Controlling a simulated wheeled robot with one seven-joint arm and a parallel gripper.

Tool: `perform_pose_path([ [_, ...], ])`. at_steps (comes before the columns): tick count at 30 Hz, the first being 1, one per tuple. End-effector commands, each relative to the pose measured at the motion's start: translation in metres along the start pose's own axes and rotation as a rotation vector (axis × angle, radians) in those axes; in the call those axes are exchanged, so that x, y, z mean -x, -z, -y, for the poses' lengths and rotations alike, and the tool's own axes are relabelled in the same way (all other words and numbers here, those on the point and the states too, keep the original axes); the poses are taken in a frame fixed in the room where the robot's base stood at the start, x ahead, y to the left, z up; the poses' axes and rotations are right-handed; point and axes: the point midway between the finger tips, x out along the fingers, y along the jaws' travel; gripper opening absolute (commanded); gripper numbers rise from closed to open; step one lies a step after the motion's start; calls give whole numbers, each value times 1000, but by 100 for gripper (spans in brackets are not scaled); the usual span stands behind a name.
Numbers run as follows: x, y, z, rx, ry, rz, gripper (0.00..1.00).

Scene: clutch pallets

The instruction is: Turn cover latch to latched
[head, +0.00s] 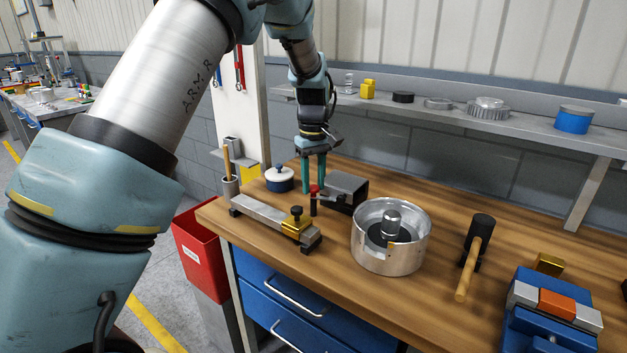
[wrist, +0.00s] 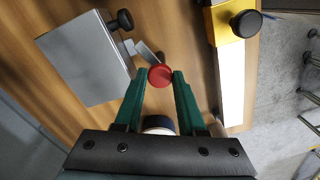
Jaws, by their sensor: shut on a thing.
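The cover latch shows as a red round knob (head: 313,189) on a dark post beside a grey box (head: 349,186) with a dark front. In the wrist view the knob (wrist: 160,76) sits between the green fingertips, with a short grey lever (wrist: 146,52) by it, near the right edge of the grey box's lid (wrist: 85,58). My gripper (head: 314,187) points down over the bench and is shut on the red knob; the wrist view shows both fingertips (wrist: 160,78) at its sides. The lower post is hidden in the wrist view.
A metal bar fixture with a brass clamp (head: 296,222) lies in front of the gripper. A blue pot with a white lid (head: 279,179) stands left of it. A round metal housing (head: 389,260), a mallet (head: 470,262) and a blue vise (head: 545,320) are to the right.

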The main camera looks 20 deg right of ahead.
Motion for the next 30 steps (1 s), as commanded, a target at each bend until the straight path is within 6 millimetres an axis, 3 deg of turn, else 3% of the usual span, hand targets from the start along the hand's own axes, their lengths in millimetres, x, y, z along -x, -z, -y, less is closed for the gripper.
perform_pose_path([
  [22,1,1,-1,91,-3,-2,0],
  [23,1,1,-1,91,-2,-2,42],
  [30,0,0,0,91,-2,-1,69],
])
